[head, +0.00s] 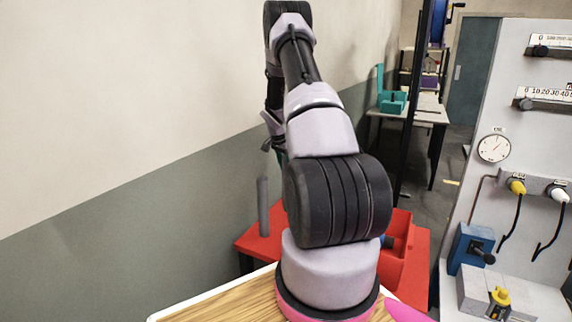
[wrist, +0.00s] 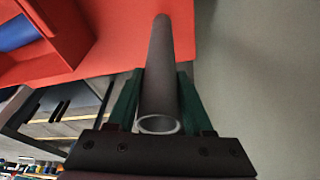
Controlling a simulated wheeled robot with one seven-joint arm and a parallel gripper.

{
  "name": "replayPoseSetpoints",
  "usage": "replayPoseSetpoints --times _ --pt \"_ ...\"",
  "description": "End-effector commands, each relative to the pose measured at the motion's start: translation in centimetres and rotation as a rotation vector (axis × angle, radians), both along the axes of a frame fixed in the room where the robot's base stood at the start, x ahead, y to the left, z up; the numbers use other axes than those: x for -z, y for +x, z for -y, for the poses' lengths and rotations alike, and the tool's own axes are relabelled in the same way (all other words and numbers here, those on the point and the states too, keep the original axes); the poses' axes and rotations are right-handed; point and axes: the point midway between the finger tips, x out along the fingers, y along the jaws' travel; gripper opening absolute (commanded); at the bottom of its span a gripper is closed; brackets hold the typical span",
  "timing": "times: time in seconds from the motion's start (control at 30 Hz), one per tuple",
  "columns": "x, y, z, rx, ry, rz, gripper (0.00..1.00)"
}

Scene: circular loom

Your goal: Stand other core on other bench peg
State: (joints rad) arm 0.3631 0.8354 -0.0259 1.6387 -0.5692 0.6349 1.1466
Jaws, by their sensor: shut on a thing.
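The core, a dark grey hollow tube (wrist: 162,75), is between the two green fingers of my gripper (wrist: 160,95) in the wrist view. My gripper is shut on it, with its open near end facing the camera. In the head view a grey upright tube (head: 263,206), seemingly the same core, stands over the left part of the red bench (head: 262,246). The bench also shows in the wrist view (wrist: 120,30). My gripper is mostly hidden behind my arm in the head view. No bench peg is visible, and I cannot tell whether the core's far end touches the bench.
A red bin (head: 398,262) with a blue thing in it sits on the bench's right side. The wall (head: 190,200) is close on the left. A wooden tabletop (head: 225,300) is in front. A panel with gauges (head: 493,149) stands at the right.

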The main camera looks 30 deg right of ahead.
Motion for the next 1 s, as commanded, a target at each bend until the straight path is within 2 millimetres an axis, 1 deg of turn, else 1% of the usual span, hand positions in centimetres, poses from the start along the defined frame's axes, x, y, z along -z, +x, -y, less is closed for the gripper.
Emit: replayPoseSetpoints --times 0.13,0.63,0.9,0.93,0.97,1.0 --pt "0.4 0.0 0.0 -0.001 0.000 0.001 0.00" --pt "0.5 0.0 0.0 0.000 0.000 0.000 0.00" --pt "1.2 0.0 0.0 0.001 0.001 0.000 0.00" --pt "1.2 0.0 0.0 0.001 0.000 0.000 0.59" --pt "1.2 0.0 0.0 0.001 0.000 0.000 0.70" --pt "1.2 0.0 0.0 0.001 0.000 0.000 0.85"
